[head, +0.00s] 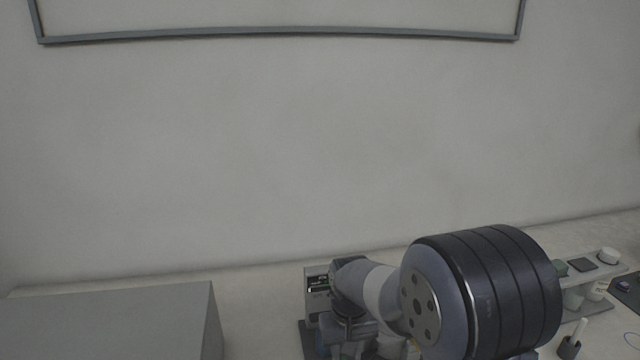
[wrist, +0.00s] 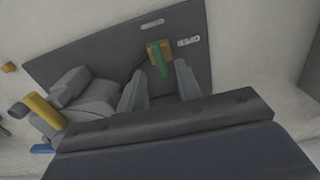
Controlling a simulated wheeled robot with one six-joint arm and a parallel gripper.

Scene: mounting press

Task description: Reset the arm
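My gripper (wrist: 160,70) shows in the wrist view with its two grey fingers apart and nothing touching them. A green part with a tan block (wrist: 158,50) behind it lies beyond and between the fingertips, over a dark grey plate (wrist: 100,62). A clear gap shows on both sides of the green part. In the head view my arm reaches across the lower right and I cannot make out the gripper there.
A grey device with a yellow handle (wrist: 42,110) stands left of the fingers. In the head view, a grey box (head: 110,320) fills the lower left, a small shelf (head: 590,272) with containers stands at the right, and a machine (head: 316,290) is partly behind my arm.

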